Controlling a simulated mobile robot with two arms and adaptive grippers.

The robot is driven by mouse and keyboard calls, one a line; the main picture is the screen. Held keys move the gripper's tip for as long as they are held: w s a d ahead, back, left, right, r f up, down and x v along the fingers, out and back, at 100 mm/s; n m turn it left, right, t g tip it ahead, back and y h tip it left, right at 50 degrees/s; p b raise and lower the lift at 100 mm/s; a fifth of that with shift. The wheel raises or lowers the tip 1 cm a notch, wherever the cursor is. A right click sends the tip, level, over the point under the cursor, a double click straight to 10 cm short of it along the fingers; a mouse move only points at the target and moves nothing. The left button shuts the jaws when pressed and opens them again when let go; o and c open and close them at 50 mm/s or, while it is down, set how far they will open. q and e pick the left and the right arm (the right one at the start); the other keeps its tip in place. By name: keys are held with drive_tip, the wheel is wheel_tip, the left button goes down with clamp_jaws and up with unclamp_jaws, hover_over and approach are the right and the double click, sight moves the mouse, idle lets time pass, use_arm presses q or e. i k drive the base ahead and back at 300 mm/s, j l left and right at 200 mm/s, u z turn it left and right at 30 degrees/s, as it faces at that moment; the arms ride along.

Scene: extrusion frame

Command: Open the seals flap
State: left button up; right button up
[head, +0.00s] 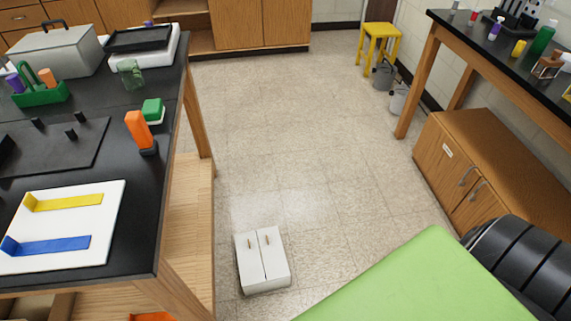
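I cannot pick out a flap marked as the seals flap. A low wooden cabinet (464,150) stands on the floor at the right. Its front carries a small white label (447,151), too small to read, and two metal handles. Its doors look shut, and its lower right part is hidden. A small white cabinet (263,262) with two closed doors and small brown handles is on the floor, near the bottom middle. Neither of my grippers is in view.
A black-topped wooden bench (140,215) fills the left, holding a grey lidded box (58,52) and a white board (110,235) with yellow and blue strips. Another bench (480,45) stands at the upper right. A yellow stool (379,32) is at the back. The middle floor is clear.

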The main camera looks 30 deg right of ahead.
sight(273, 255)
drive_tip(key=z, duration=0.8)
